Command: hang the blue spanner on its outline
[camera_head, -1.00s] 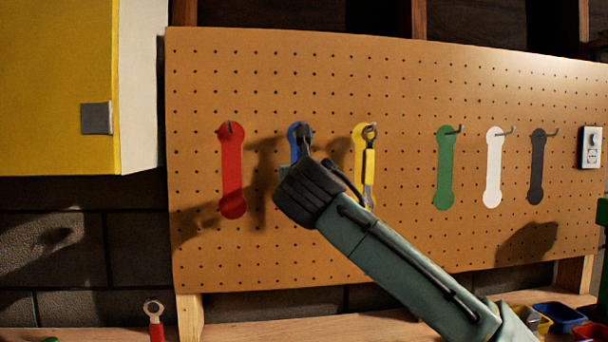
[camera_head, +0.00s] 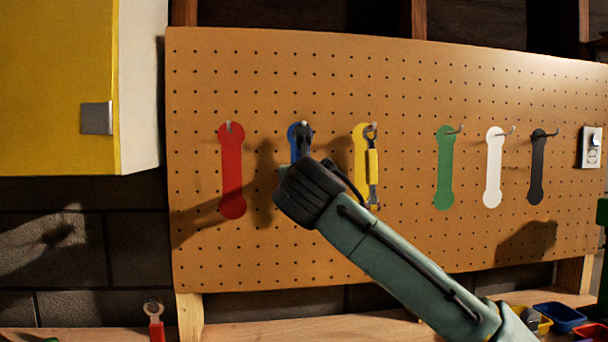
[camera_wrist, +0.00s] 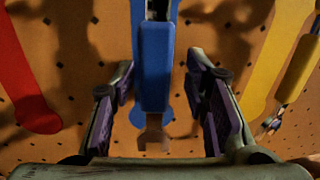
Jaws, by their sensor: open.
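The blue spanner (camera_wrist: 155,70) hangs upright in front of its blue outline in the wrist view, its blue handle between my fingers and its metal lower end showing below. Its top is cut off there. My gripper (camera_wrist: 160,85) is open, with a finger on each side of the handle and gaps showing. In the head view my gripper (camera_head: 303,145) is in front of the blue outline (camera_head: 293,132). It hides most of the outline and the spanner, so I cannot clearly see how the spanner's ring sits on the hook.
The yellow spanner (camera_head: 372,165) hangs on its hook close to the right of my gripper. The red outline (camera_head: 232,175) at left is bare, as are the green (camera_head: 445,170), white (camera_head: 494,170) and dark (camera_head: 537,170) ones. A red-handled spanner (camera_head: 156,330) stands below left.

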